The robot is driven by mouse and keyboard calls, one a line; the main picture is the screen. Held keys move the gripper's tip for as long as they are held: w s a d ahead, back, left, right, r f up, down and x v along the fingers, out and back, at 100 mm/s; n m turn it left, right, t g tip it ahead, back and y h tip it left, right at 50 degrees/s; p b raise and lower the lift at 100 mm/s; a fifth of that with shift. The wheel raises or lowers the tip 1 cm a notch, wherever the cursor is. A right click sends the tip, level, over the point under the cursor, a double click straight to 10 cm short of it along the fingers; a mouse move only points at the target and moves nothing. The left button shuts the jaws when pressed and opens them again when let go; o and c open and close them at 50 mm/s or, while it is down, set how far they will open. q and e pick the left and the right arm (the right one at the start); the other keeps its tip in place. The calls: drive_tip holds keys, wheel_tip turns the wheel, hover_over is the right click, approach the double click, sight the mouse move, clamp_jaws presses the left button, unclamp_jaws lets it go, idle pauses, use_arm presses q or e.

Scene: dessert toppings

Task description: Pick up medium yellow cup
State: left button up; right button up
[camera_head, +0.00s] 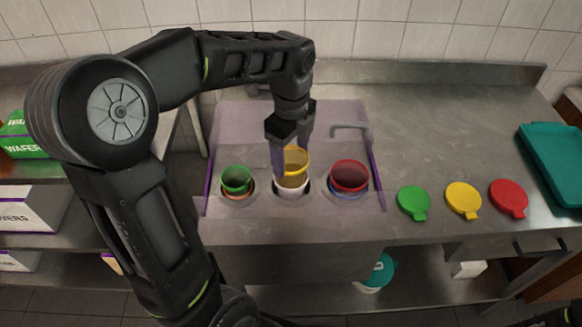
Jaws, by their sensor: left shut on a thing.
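The medium yellow cup (294,164) is at the middle opening of the counter, between the green and the red cups. My left gripper (286,163) comes down from above with its fingers at the cup's left rim and is shut on it. The cup stands upright, above or partly inside a white cup (291,188) in the opening. I cannot tell how far it is lifted. Part of its left rim is hidden by a finger.
A green cup (237,178) and a red cup (349,174) sit in openings either side. A clear purple-edged guard (377,180) surrounds the openings. Green (413,201), yellow (462,198) and red (508,197) lids lie at right, near a teal tray (553,160).

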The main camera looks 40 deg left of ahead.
use_arm(q)
drive_tip(key=shift+r, duration=2.1)
